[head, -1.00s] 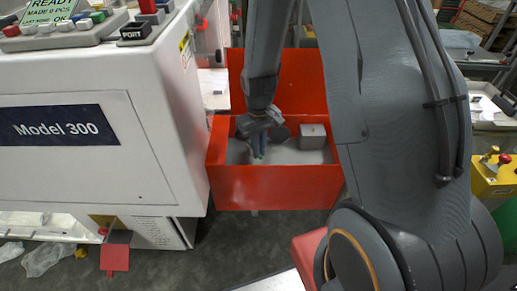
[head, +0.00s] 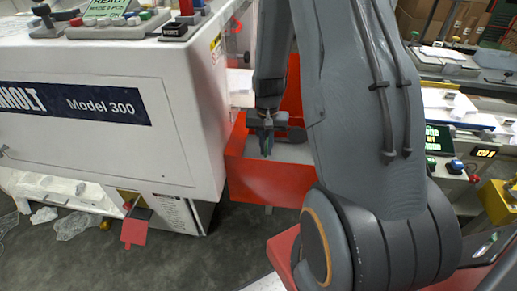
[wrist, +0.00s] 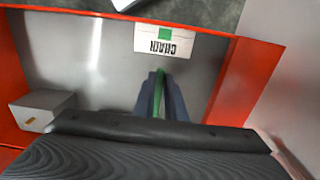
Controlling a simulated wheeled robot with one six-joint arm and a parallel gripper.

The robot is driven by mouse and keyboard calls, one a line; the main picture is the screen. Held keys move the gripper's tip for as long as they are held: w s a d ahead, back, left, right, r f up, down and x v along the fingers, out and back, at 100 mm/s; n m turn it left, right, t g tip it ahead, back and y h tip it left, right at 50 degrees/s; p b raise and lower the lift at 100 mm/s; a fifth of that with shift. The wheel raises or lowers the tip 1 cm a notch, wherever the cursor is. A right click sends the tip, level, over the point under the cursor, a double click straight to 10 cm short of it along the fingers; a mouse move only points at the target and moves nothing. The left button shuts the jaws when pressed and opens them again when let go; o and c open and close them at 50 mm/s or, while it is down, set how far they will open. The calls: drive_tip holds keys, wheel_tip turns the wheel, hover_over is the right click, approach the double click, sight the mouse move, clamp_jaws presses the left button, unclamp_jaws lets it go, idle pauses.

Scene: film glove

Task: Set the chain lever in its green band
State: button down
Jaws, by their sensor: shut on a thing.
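My gripper (head: 266,150) reaches down into an open red box with a grey inside (head: 268,182) beside the white machine. In the wrist view, its two dark fingers (wrist: 160,92) are shut on a narrow green piece (wrist: 158,98), seemingly the chain lever. Only a thin strip of it shows between the fingers; its lower end and pivot are hidden.
A grey block (wrist: 42,108) sits inside the box at the left in the wrist view. Red walls (wrist: 232,80) close in the gripper. The white Model 300 machine (head: 110,105) stands close on the left. Clear plastic scraps (head: 76,226) lie on the floor.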

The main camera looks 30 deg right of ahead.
drive_tip(key=c, duration=1.8)
unclamp_jaws()
wheel_tip(320, 180, up, 8)
drive_tip(key=b, duration=0.1)
drive_tip(key=shift+f, duration=0.1)
drive_tip(key=s+a+r+n, duration=0.7)
drive_tip(key=s+a+r, duration=0.2)
drive_tip(key=s+a, duration=0.5)
drive_tip(key=shift+s, duration=0.25)
